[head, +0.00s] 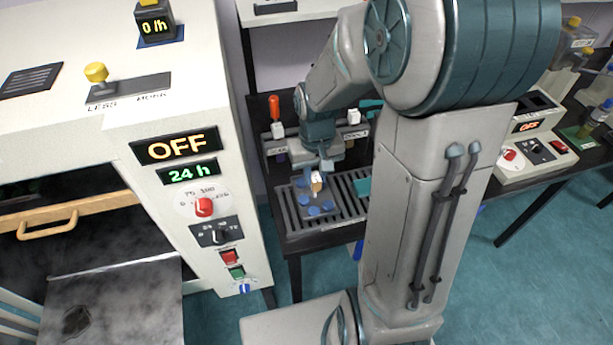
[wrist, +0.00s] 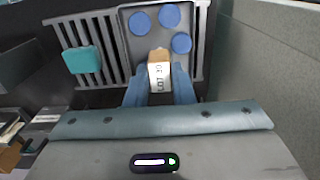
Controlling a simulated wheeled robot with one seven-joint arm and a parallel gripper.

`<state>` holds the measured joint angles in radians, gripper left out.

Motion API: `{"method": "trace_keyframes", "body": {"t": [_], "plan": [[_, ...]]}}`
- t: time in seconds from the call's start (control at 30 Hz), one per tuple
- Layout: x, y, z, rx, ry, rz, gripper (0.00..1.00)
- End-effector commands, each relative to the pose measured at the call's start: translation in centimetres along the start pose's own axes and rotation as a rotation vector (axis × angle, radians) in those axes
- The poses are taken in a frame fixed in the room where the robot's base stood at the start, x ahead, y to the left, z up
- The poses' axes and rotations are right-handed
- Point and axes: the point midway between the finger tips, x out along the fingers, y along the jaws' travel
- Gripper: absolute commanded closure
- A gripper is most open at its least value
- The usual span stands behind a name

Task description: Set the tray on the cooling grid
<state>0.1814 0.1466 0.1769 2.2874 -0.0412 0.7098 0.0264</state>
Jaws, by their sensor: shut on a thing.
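The grey tray (wrist: 137,47) carries 3 blue discs in the wrist view, and it also shows with blue discs in the head view (head: 316,200). Its wooden handle (wrist: 158,56) bears a white label. My gripper (wrist: 159,88) is shut on this handle; in the head view my gripper (head: 318,174) is above the tray's near middle. The slatted cooling grid (wrist: 108,70) lies under the tray, with slats showing on both sides; in the head view its slats (head: 345,190) show to the right. I cannot tell whether the tray touches the grid.
A teal pad (wrist: 82,60) lies on the grid left of the tray. The large white oven cabinet (head: 165,215), reading OFF, stands to the left, with a wooden-handled drawer (head: 50,226). A red-handled tool (head: 275,112) stands behind the grid. Another instrument (head: 535,150) is at right.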

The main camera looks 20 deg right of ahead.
Motion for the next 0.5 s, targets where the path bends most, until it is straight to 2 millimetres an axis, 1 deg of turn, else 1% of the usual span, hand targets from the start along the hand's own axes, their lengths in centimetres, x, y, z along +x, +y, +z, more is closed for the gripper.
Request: {"method": "trace_keyframes", "body": {"t": [0.1,0.2,0.37,0.5], "plan": [[0.9,-0.8,-1.4,-0.003,-0.002,-0.001,1.0],[1.4,-1.1,-2.1,-0.003,-0.002,0.0,1.0],[2.2,-1.4,-2.5,-0.002,-0.003,-0.001,1.0],[4.1,-1.3,-2.4,-0.003,-0.005,0.0,1.0]]}}
